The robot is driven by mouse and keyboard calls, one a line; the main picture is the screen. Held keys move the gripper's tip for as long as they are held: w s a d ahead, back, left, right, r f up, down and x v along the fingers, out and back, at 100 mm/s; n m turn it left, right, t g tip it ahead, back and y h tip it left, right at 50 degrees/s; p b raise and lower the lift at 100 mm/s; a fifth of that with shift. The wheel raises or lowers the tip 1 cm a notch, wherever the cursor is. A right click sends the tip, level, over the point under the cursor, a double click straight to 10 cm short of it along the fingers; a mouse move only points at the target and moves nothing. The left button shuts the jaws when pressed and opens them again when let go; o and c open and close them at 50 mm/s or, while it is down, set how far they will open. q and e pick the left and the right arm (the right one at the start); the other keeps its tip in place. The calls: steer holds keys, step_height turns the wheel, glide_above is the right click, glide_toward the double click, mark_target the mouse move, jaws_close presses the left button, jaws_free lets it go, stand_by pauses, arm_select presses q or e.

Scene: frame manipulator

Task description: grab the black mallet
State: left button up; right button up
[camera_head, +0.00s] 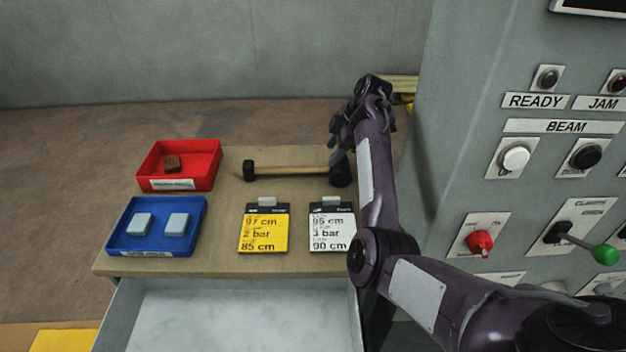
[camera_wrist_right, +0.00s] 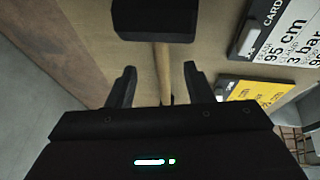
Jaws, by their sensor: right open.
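The mallet (camera_head: 290,170) lies across the back of the wooden table, with a pale wooden handle, a black head at its right end and a black cap at its left end. In the right wrist view the black head (camera_wrist_right: 155,18) is at the top and the handle (camera_wrist_right: 162,62) runs down between my fingers. My right gripper (camera_head: 338,157) is over the mallet's head end in the head view, partly hiding the head. In the wrist view my right gripper (camera_wrist_right: 159,75) is open, its fingers on either side of the handle, apart from it. My left gripper is not in view.
A red tray (camera_head: 208,178) holding a brown block and a blue tray (camera_head: 158,235) holding two pale blocks stand at the left. A yellow card (camera_head: 263,235) and a white card (camera_head: 332,236) lie in front. A grey control panel (camera_head: 460,150) rises at the right. An open drawer (camera_head: 230,315) is below.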

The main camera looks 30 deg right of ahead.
mark_target(321, 167)
steer(key=p+x, duration=0.1)
steer(key=x, duration=0.5)
steer(key=shift+w+a+f+p, duration=0.1)
steer(key=shift+a+f+p, duration=0.05)
steer(key=shift+a+p, duration=0.15)
steer(key=shift+w+f, duration=0.2)
steer(key=shift+f, duration=0.3)
steer(key=shift+r, duration=0.1)
jaws_close()
